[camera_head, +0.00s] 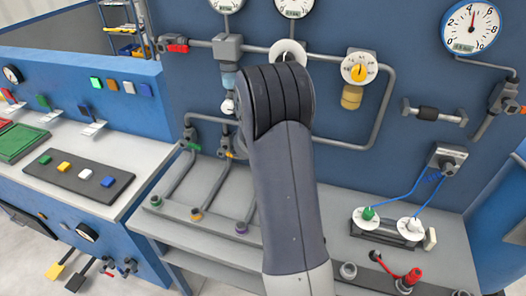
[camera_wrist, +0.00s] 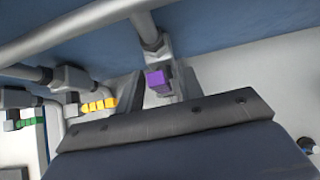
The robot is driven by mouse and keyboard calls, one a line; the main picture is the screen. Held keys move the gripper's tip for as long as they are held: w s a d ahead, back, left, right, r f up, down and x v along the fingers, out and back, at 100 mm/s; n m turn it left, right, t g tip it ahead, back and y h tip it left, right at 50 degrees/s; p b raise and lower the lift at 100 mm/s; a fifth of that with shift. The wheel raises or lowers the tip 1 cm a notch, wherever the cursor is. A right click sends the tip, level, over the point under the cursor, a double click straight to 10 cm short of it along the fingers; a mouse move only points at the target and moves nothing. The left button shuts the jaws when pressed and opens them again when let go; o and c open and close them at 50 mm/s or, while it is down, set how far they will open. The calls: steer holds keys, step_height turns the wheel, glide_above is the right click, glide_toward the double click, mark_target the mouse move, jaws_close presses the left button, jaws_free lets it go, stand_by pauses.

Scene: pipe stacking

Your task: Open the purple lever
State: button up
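The purple lever (camera_wrist: 157,83) shows in the wrist view as a small purple block below a grey valve on a pipe. My gripper (camera_wrist: 157,77) is open, with one dark finger on each side of the lever and some space visible between them. I cannot tell how deep the lever sits between the fingers. In the head view my arm hides both the gripper and the purple lever.
A yellow lever (camera_wrist: 99,106) and a green lever (camera_wrist: 28,122) sit to the left on neighbouring pipes. A grey pipe (camera_wrist: 85,38) crosses above. In the head view, a purple-ended pipe fitting (camera_head: 241,227) stands on the bench beside my arm.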

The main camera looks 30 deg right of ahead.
steer(key=v, duration=1.1)
steer(key=shift+p, duration=0.3)
steer(key=shift+w, duration=0.1)
steer(key=x, duration=1.1)
steer(key=shift+b, duration=0.3)
